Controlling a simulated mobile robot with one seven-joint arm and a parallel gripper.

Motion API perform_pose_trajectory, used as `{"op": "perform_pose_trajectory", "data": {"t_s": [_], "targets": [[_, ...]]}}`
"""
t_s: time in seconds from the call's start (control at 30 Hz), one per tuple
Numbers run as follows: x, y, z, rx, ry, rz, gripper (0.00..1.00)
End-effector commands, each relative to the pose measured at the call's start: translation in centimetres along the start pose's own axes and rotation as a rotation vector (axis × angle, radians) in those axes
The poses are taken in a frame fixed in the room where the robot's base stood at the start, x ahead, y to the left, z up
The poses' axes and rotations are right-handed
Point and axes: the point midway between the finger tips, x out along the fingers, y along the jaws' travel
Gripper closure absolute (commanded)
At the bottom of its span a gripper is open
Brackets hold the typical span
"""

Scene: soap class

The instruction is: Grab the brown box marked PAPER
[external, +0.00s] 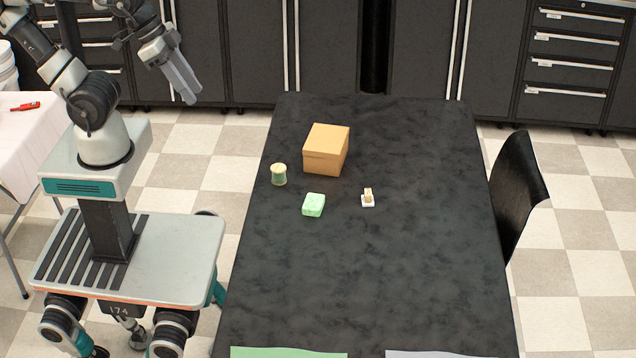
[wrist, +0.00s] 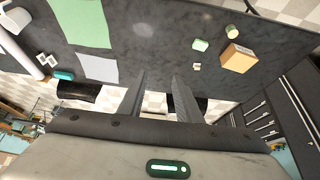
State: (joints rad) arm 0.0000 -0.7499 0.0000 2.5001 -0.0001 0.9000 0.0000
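The brown box (external: 325,150) sits on the dark table towards its far left part. It also shows in the wrist view (wrist: 239,58) at the upper right, with small dark marks on one side too small to read. My gripper (external: 190,92) is raised to the left of the table, well apart from the box. In the wrist view my gripper (wrist: 158,82) shows two fingers apart with nothing between them.
A small jar (external: 279,175) stands close left of the box. A green soap-like block (external: 313,205) and a small white item with a tan top (external: 368,198) lie nearer. A black chair (external: 522,190) stands at the table's right side. The table's middle is clear.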

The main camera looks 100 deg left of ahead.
Motion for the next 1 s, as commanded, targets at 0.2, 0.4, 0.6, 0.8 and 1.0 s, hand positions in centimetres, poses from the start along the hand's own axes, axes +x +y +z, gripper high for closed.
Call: {"op": "perform_pose_trajectory", "data": {"t_s": [0.2,0.4,0.6,0.8,1.0], "targets": [[0.00,0.00,0.00,0.000,0.000,0.000,0.69],[-0.01,0.00,0.00,0.000,0.000,0.000,0.67],[0.00,0.00,0.00,0.000,0.000,0.000,0.33],[0.00,0.00,0.00,0.000,0.000,0.000,0.00],[0.03,-0.02,-0.02,-0.001,0.000,0.000,0.00]]}}
